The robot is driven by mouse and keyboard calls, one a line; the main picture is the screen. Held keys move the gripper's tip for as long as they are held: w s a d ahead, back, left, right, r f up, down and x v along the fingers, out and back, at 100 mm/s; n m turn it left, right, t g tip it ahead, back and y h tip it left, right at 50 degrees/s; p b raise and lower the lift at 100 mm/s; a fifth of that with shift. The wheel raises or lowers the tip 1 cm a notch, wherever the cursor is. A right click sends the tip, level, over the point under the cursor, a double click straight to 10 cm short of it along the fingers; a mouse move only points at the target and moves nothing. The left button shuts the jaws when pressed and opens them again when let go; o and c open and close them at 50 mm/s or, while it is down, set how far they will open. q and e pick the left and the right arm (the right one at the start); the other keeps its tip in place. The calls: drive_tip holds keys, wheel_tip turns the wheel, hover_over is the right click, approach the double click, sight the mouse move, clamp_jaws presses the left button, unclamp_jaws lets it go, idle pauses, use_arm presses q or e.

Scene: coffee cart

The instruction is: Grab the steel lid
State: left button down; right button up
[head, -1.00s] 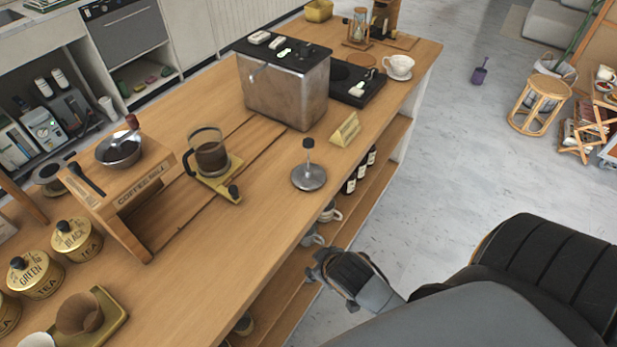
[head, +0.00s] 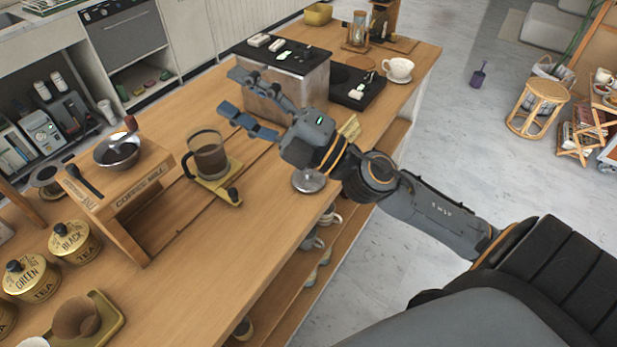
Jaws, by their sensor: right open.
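The steel lid (head: 308,182) lies on the wooden counter near its right edge. It is a round, shiny disc, and my right gripper and wrist hide its upright handle and part of its disc. My right gripper (head: 240,97) is open and empty, raised over the counter. Its fingers point to the left, in front of the steel box, past the lid in the picture. I cannot see it touch anything. My left gripper is not in view.
A glass coffee pot (head: 207,158) stands on a stand left of the lid. A steel box machine (head: 262,108) stands behind my right gripper. A small wooden sign (head: 349,127) is partly hidden by it. A coffee mill (head: 120,190) stands further left. Bare counter lies in front.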

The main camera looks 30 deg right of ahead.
drive_tip(key=s+a+f+n+g+y, duration=0.3)
drive_tip(key=a+n+g, duration=0.2)
drive_tip(key=n+g, duration=0.5)
drive_tip(key=d+f+n+g+h, duration=0.2)
drive_tip(key=d+f+n+h, duration=0.3)
drive_tip(key=f, duration=0.1)
drive_tip(key=w+d+f+h, duration=0.2)
drive_tip(key=d+h, duration=0.8)
drive_tip(key=d, duration=0.6)
drive_tip(key=shift+m, duration=0.4)
drive_tip(key=p+x, duration=0.1)
drive_tip(key=x, duration=0.3)
drive_tip(key=p+x, duration=0.2)
drive_tip(key=x, duration=0.3)
drive_tip(key=p+x, duration=0.2)
drive_tip(key=x, duration=0.2)
drive_tip(key=shift+s+d+f, duration=0.1)
drive_tip(key=shift+d+f, duration=0.3)
drive_tip(key=shift+f, duration=0.1)
clamp_jaws()
